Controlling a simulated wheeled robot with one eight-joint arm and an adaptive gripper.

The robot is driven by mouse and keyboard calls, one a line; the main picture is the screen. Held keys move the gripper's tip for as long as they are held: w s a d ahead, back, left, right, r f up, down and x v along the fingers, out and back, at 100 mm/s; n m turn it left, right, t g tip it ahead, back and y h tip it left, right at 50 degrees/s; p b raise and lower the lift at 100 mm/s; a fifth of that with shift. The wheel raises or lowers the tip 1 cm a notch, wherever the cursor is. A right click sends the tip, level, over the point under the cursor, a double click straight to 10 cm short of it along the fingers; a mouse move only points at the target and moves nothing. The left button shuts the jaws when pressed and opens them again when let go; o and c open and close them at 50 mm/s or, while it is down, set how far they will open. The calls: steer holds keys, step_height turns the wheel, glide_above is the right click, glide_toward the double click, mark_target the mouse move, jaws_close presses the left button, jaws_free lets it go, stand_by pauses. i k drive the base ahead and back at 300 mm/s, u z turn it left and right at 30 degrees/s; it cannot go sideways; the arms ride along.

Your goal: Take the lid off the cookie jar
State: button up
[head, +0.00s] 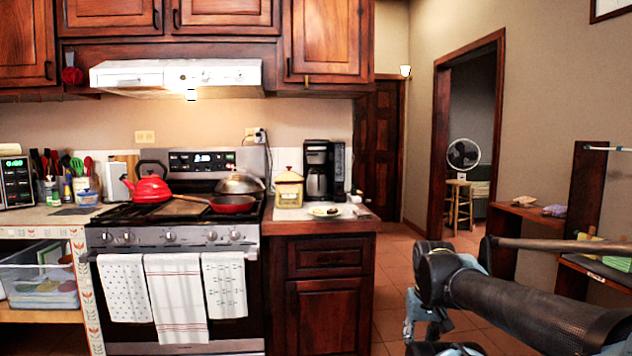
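A cream, square-sided cookie jar (289,193) stands on the counter to the right of the stove. Its pale yellow lid (289,177) with a small red knob sits on top of it. My arm shows at the lower right, well apart from the jar and nearer the camera. My gripper (421,312) seems to hang at the arm's end, partly cut off by the bottom of the picture. I cannot tell whether its fingers are open or shut.
A coffee maker (324,170) stands right of the jar. A small plate (325,211) lies before it. The stove (178,236) at left bears a red kettle (148,189) and a red pan (232,204). Open tiled floor (391,275) lies right of the dark cabinet (323,298).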

mark_target(290, 175)
steer(key=z, duration=0.1)
steer(key=i, duration=1)
steer(key=u, duration=0.05)
